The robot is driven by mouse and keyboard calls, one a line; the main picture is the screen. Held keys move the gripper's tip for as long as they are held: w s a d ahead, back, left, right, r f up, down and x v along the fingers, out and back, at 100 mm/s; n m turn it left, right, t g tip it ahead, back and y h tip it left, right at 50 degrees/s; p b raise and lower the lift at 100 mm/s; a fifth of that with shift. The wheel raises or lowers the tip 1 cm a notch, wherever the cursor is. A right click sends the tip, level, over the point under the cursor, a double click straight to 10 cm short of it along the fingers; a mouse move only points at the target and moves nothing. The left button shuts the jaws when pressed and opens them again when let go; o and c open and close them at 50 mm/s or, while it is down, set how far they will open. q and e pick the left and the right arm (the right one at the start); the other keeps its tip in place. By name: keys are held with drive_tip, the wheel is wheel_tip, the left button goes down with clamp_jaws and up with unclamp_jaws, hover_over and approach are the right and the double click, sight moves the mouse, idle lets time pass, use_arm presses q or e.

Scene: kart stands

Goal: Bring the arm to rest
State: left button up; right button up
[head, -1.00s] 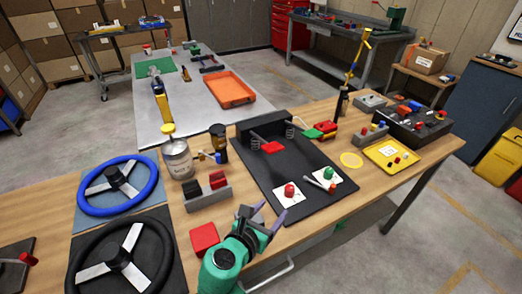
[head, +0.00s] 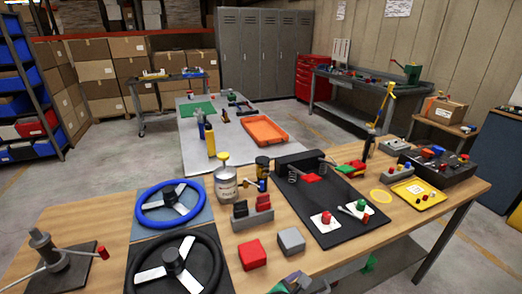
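My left gripper (head: 292,283) only just shows at the bottom edge, in front of the workbench (head: 335,258). My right gripper is not in view.
Two steering wheels, blue (head: 150,206) and black (head: 142,288), lie at the left. A black board (head: 335,233) with red and green knobs lies to the right. A lever stand (head: 42,243) is at the far left.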

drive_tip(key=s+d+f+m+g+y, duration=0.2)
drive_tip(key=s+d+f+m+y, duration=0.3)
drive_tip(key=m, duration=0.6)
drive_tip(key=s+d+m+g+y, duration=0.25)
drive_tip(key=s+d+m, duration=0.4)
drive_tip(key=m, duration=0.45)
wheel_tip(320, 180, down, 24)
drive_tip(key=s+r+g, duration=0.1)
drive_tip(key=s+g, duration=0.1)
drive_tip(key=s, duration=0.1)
use_arm(q)
drive_tip(key=shift+d, duration=0.3)
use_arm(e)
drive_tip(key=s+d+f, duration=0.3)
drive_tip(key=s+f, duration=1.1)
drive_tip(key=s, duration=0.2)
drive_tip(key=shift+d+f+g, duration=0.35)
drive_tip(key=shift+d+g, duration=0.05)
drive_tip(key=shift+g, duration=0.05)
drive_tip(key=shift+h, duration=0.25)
